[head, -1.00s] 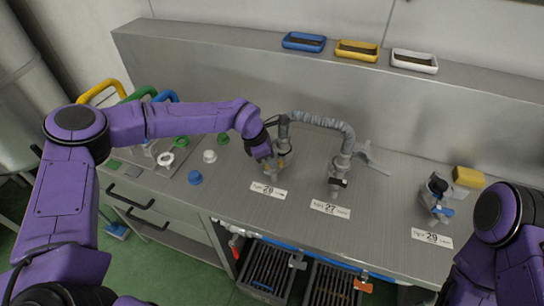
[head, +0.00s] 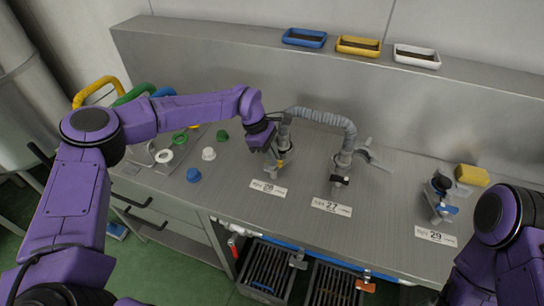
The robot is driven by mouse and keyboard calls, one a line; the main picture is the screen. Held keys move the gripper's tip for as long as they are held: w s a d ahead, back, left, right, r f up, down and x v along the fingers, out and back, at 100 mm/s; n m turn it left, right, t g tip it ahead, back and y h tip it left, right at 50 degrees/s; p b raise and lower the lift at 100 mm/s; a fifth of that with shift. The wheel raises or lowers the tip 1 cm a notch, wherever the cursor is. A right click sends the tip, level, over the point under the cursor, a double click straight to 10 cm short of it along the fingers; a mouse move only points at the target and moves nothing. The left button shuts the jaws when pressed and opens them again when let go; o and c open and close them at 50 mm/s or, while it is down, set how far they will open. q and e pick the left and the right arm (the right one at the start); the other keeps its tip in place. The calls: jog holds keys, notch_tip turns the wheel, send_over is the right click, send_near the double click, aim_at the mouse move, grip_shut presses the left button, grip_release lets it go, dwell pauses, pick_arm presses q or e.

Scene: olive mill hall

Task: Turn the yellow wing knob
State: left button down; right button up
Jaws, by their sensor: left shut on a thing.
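The yellow wing knob (head: 281,162) is on the left fitting of the bench, behind the label marked 28. Only a small yellow part of it shows, because my left gripper covers most of it. My left gripper (head: 277,154) reaches down from the left, its fingers at the knob, and is shut on it. How the wings lie between the fingers is too small to tell. My right arm shows at the lower right, but its gripper is out of the picture.
A grey hose (head: 320,117) arches from this fitting to the middle one, labelled 27. A fitting with a blue handle (head: 446,208) and a yellow sponge (head: 472,175) are at the right. Blue (head: 193,175), white (head: 209,154) and green (head: 222,136) caps lie left of the gripper.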

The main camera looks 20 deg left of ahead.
dwell(0.3)
pick_arm(q)
jog(key=c, duration=1.2)
grip_release()
jog(key=b+v, duration=0.3)
jog(key=v, duration=0.7)
jog(key=shift+r, duration=0.25)
jog(key=shift+a, duration=0.1)
